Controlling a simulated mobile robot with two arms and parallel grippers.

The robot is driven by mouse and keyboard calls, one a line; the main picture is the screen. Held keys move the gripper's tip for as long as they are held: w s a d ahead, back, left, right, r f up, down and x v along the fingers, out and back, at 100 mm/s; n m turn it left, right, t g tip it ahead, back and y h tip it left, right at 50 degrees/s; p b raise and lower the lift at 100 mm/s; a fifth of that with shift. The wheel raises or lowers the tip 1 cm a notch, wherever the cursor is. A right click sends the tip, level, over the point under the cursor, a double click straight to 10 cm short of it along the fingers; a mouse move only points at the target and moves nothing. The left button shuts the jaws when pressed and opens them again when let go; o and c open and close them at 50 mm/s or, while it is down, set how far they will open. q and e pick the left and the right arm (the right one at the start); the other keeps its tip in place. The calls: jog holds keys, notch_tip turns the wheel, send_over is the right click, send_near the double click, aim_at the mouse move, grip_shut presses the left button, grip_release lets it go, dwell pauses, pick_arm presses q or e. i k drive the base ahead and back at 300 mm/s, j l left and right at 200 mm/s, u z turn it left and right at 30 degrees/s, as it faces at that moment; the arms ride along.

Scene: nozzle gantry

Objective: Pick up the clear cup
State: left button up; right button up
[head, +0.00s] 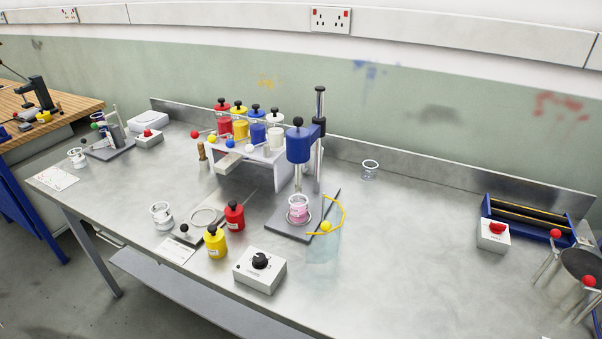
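A clear cup (370,170) stands upright and apparently empty on the bench, right of the blue-headed stand and near the back ledge. A similar glass cup (161,216), looking whitish, stands at the front left of the bench. Another small whitish cup (77,158) stands at the far left. A cup with pink contents (298,210) sits on the base under the stand's head. Neither of my grippers shows in the head view.
The blue-headed stand (299,147) with a yellow-edged clear shield (323,249) rises mid-bench. A rack (262,164) of coloured jars is behind. Red (234,217) and yellow (216,243) jars and a knob box (260,270) are in front. The bench right of centre is clear.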

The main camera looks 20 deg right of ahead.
aim_at(298, 203)
jog(key=z, duration=0.4)
jog(key=i+j+z, duration=0.2)
jog(key=z, duration=0.15)
jog(key=i+j+z, duration=0.1)
jog(key=j+z, duration=0.2)
jog(key=j, duration=0.15)
jog(key=i+j+z, duration=0.1)
jog(key=j+z, duration=0.25)
